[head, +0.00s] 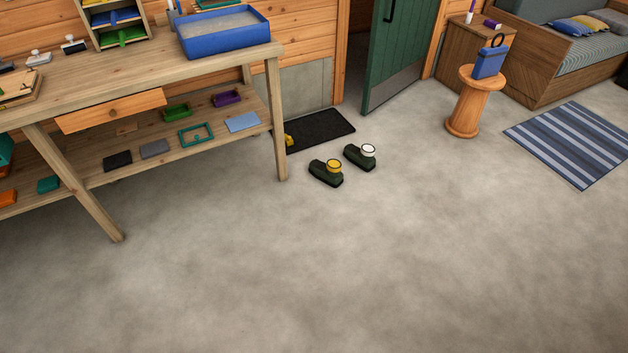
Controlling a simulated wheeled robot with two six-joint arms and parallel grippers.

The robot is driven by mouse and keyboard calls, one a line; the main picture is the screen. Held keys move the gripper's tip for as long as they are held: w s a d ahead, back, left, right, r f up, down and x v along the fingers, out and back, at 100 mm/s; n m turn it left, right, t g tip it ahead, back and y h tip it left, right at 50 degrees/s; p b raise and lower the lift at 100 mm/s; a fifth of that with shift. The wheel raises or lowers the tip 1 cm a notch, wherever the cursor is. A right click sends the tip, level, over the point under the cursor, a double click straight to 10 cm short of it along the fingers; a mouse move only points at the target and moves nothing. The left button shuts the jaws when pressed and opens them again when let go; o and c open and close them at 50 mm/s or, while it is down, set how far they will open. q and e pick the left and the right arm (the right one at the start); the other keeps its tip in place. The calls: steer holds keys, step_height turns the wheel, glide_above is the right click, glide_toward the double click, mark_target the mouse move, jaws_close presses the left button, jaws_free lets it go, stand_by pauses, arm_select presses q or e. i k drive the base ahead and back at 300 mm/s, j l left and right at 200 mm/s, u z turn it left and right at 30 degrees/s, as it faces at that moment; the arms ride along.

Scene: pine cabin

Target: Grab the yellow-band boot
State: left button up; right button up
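The yellow-band boot (325,175) is dark green with a yellow band at its top. It stands upright on the concrete floor, just right of the wooden workbench's front leg. A matching boot with a white band (360,158) stands beside it, a little farther back and to the right, with a small gap between them. Neither of my grippers shows in the head view.
The workbench (150,78) fills the left side, its leg (276,125) close to the boots. A dark doormat (322,128) lies behind them by the open green door (401,50). A round stool (468,105) and striped rug (575,143) are at right. The front floor is clear.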

mark_target(330, 173)
steer(key=i+l+z, duration=0.1)
steer(key=i, duration=0.35)
steer(key=i+z, duration=0.15)
steer(key=z, duration=0.45)
